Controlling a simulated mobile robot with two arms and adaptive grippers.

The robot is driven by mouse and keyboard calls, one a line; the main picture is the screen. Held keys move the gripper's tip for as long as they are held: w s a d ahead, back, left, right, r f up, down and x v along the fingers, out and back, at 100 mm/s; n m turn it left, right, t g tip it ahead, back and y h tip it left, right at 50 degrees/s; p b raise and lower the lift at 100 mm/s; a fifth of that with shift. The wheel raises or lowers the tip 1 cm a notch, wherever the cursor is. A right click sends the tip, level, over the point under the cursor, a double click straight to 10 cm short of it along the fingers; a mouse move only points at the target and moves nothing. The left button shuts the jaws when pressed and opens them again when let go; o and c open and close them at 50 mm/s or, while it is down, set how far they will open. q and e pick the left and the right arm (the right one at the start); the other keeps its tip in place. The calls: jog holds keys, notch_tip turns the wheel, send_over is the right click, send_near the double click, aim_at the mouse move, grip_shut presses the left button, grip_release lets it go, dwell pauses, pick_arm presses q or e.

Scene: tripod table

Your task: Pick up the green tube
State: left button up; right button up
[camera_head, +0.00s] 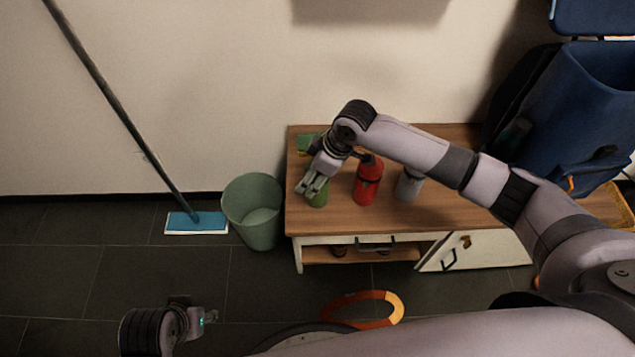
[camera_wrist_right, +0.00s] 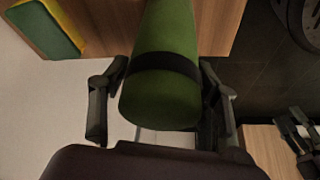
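The green tube (camera_head: 319,195) stands on the wooden table (camera_head: 450,212) near its left end, partly hidden by my right gripper (camera_head: 312,184). In the right wrist view the green tube (camera_wrist_right: 165,90), with a black band, lies between the two fingers of my right gripper (camera_wrist_right: 163,75). The fingers are spread on either side of it; a narrow gap shows at the left finger, and contact on the right is unclear. My left gripper (camera_head: 207,318) is low at the lower left, away from the table; its finger opening is too small to judge.
A red bottle (camera_head: 367,182) and a grey container (camera_head: 409,185) stand right of the tube. A green-and-yellow sponge (camera_head: 305,143) lies behind it. A green bucket (camera_head: 254,208) and a blue mop (camera_head: 197,222) are left of the table. A blue backpack (camera_head: 570,110) is at right.

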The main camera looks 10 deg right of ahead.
jog(key=c, duration=1.1)
jog(key=shift+r, duration=0.15)
